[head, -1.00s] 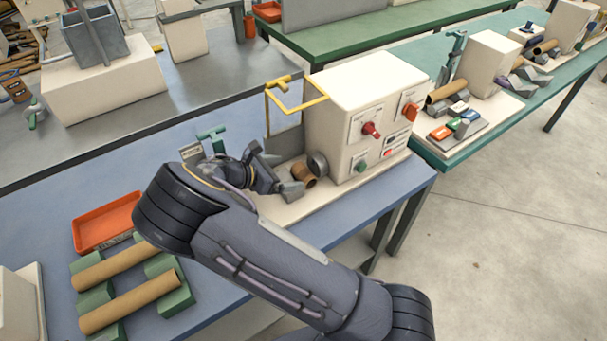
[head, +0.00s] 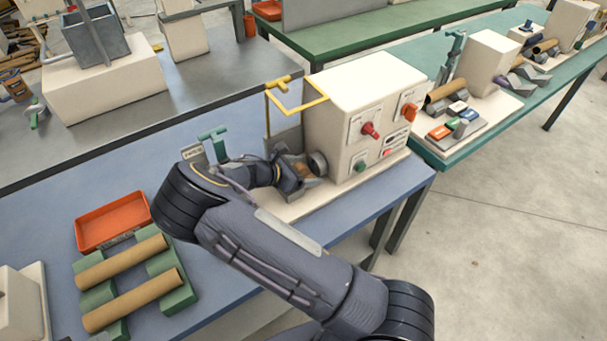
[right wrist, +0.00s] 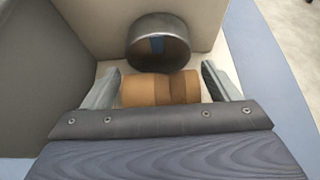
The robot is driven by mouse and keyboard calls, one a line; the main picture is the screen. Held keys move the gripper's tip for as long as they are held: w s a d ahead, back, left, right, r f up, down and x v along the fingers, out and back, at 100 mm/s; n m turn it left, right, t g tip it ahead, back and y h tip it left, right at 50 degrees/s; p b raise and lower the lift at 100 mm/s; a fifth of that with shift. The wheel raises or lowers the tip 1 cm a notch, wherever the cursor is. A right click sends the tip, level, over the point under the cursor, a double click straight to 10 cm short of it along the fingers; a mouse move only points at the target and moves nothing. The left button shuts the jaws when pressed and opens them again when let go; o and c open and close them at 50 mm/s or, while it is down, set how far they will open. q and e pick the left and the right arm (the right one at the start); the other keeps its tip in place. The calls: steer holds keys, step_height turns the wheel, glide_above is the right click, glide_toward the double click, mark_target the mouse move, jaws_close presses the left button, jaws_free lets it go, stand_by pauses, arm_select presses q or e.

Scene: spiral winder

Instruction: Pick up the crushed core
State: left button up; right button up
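The crushed core, a short brown cardboard tube (right wrist: 160,89), lies by the winder's round metal chuck (right wrist: 158,43) in the right wrist view. My right gripper (right wrist: 160,88) is open, with one finger at each end of the core; a small gap shows at the right finger. In the head view my right gripper (head: 300,175) is low at the chuck (head: 317,163) on the winder's base, and it mostly hides the core. The white winder (head: 358,115) has a red knob, a green button and a yellow guard frame. My left gripper is not in view.
An orange tray (head: 112,221) stands on the blue table (head: 95,180) at the left. In front of it, two long brown tubes (head: 122,262) rest on green blocks (head: 172,290). A teal fixture (head: 213,140) stands behind my right wrist. The winder's housing stands close to the gripper.

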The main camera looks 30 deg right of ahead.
steer(key=c, duration=0.7)
steer(key=shift+r, duration=0.1)
